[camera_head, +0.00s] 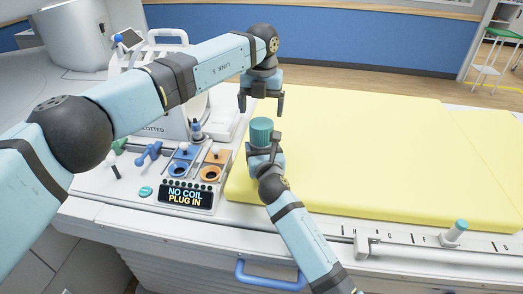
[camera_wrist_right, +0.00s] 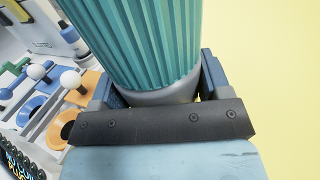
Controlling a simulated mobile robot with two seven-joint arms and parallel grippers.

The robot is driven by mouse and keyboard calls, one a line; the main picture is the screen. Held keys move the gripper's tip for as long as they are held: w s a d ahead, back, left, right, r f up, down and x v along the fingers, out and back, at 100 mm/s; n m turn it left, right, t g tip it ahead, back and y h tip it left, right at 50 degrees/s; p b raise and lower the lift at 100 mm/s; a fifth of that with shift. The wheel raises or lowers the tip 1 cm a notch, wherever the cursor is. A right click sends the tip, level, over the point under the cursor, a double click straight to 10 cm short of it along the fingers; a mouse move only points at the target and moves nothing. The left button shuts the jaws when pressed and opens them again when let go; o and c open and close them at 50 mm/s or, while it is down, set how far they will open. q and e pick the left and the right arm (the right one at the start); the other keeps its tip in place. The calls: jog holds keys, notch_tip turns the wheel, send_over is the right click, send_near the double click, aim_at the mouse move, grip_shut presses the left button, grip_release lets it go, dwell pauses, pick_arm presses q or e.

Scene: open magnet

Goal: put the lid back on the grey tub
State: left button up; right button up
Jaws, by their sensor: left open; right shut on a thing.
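A teal ribbed cylinder (camera_head: 261,130) with a grey lower part stands roughly upright at the left end of the yellow pad. My right gripper (camera_head: 265,152) is shut on the grey lower part. In the right wrist view the teal ribbed part (camera_wrist_right: 145,40) rises above the grey part (camera_wrist_right: 165,94) between the fingers (camera_wrist_right: 160,88). I cannot tell whether the teal part is a separate lid on a grey tub. Its top is out of the wrist view. My left gripper (camera_head: 261,108) is open and empty, pointing down just above the teal top, apparently apart from it.
The yellow pad (camera_head: 370,150) is clear to the right. Left of it are a blue ring (camera_head: 180,170), an orange ring (camera_head: 211,172), levers and a display reading "NO COIL PLUG IN" (camera_head: 186,195). A teal-topped grey knob (camera_head: 456,231) stands on the front rail.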

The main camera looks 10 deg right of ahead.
aim_at(262, 124)
pick_arm(q)
jog(key=shift+f, duration=4.05)
jog(key=c, duration=0.9)
jog(key=o, duration=1.1)
jog(key=shift+c, duration=0.2)
